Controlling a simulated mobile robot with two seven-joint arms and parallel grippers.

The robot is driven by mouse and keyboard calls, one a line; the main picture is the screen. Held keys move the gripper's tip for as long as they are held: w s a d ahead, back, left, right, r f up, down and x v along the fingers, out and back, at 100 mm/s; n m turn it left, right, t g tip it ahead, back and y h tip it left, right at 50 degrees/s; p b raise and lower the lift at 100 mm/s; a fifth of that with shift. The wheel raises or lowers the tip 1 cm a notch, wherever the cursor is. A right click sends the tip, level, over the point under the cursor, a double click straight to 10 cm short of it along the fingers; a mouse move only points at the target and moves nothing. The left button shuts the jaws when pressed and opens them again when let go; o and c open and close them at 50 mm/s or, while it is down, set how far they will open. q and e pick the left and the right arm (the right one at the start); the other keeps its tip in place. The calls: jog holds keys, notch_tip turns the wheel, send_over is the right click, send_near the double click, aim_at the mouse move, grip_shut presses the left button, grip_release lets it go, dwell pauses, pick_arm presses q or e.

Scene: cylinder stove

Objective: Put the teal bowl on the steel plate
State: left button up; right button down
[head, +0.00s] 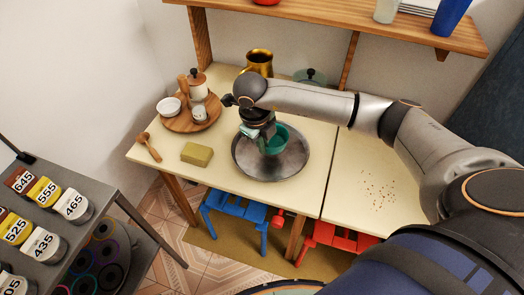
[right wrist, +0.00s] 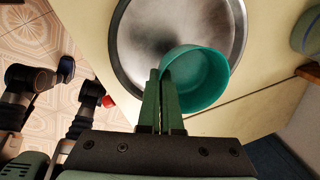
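The teal bowl (head: 276,142) is over the round steel plate (head: 250,166) on the cream table, toward its right part. The bowl's upright wall runs between the fingers of my right gripper (head: 266,131). In the right wrist view the fingers (right wrist: 161,76) are close together on the rim of the bowl (right wrist: 200,78), over the edge of the plate (right wrist: 128,60). The gripper hides part of the bowl. I cannot tell whether the bowl's base touches the plate.
A wooden tray (head: 180,126) with dishes, a brass mug (head: 260,62) and a lidded green pot (head: 311,77) stand behind. Crumbs (head: 380,193) lie on the right table.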

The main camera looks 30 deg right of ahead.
aim_at(262, 160)
jog(key=shift+w+d+f, duration=0.25)
jog(key=shift+w+f, duration=0.45)
jog(key=shift+f, duration=0.2)
jog(key=shift+w+f, duration=0.15)
jog(key=shift+f, duration=1.55)
jog(key=shift+f, duration=0.2)
jog(key=c, duration=1.1)
grip_release()
jog(key=shift+r, duration=0.1)
notch_tip(262, 160, up, 12)
jog(key=a, duration=0.2)
jog(key=shift+s, duration=0.35)
